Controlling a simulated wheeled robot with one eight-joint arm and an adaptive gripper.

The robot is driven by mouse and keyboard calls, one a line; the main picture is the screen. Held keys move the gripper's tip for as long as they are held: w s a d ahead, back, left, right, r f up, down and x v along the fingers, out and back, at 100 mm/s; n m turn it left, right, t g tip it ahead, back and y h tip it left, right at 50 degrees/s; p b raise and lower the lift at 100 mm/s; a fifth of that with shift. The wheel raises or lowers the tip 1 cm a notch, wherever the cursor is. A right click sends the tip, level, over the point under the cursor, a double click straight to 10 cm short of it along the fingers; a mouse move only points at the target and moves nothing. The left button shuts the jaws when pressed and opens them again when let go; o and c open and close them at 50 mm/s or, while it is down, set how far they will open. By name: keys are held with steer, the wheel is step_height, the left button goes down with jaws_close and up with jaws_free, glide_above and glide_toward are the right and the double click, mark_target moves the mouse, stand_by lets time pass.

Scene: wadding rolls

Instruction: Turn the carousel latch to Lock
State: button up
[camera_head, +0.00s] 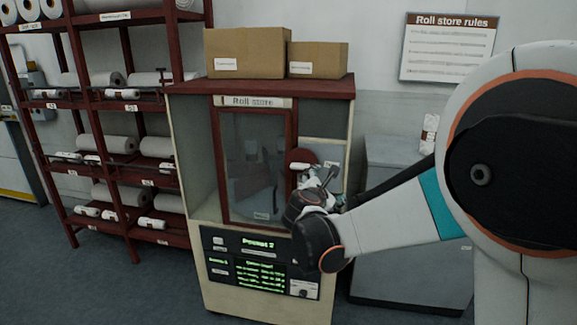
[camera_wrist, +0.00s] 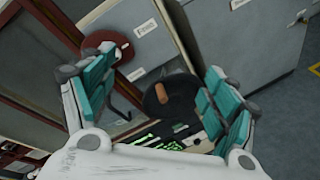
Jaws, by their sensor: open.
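The roll store cabinet (camera_head: 182,150) stands in the middle of the head view, with a red-framed glass door. A dark red disc (camera_head: 300,157), which looks like the latch plate, sits right of the door; it also shows in the wrist view (camera_wrist: 96,43). White labels (camera_wrist: 145,28) are beside it, too blurred to read. My gripper (camera_head: 325,183) is in front of the cabinet, just below the disc. In the wrist view my gripper (camera_wrist: 160,97) is open, and a dark round part with a brown handle (camera_wrist: 176,86) shows between the fingers. I cannot tell any contact.
A green-lit display panel (camera_head: 260,262) is below the door. Two cardboard boxes (camera_head: 246,52) lie on top of the cabinet. A red shelf rack (camera_head: 130,175) with rolls stands left. A grey cabinet (camera_head: 405,255) stands right, behind my arm. Floor in front is clear.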

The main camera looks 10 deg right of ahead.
mark_target(299, 168)
steer(key=w+a+f+n+t+p, duration=0.2)
steer(key=w+a+f+n+t, duration=0.2)
steer(key=w+a+n, duration=0.55)
steer(key=shift+y, duration=0.4)
steer(key=b+x, duration=0.1)
steer(key=x, duration=0.3)
steer(key=b+x, duration=0.1)
steer(key=x, duration=0.3)
steer(key=d+b+x, duration=0.1)
steer(key=x, duration=0.4)
steer(key=shift+f, duration=0.4)
steer(key=shift+s, duration=0.1)
steer(key=c, duration=1.1)
